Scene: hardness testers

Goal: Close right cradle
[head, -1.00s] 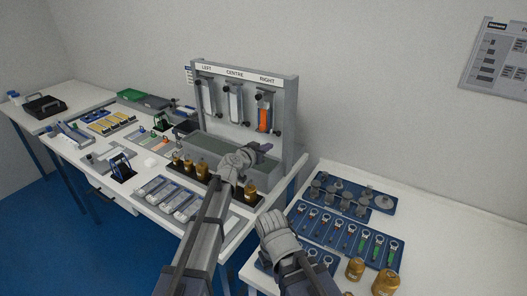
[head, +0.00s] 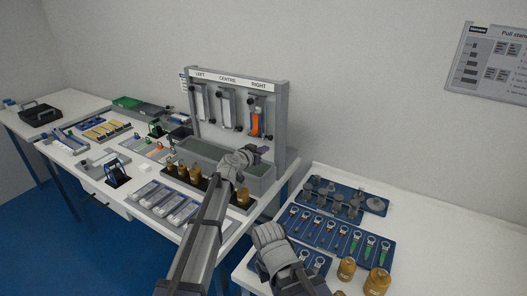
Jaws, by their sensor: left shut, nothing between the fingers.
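A grey stand (head: 282,110) carries three cradles labelled LEFT, CENTRE and RIGHT. The right cradle (head: 256,122) holds an orange body, with dark knobs beside it. Whether it is open or closed is too small to tell. The centre cradle (head: 227,108) and left cradle (head: 201,104) hold pale bodies. My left gripper (head: 263,150) is shut and empty, just below and in front of the right cradle, over the stand's trough (head: 262,178). I cannot tell whether it touches the cradle. My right gripper (head: 266,238) is low at the front, beside the right table; its fingers do not show clearly.
Several brown-gold weights (head: 243,195) stand in front of the trough, close under my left arm. The right table (head: 425,225) holds blue trays (head: 335,232) of clips and loose gold weights (head: 346,270). Its far right part is clear.

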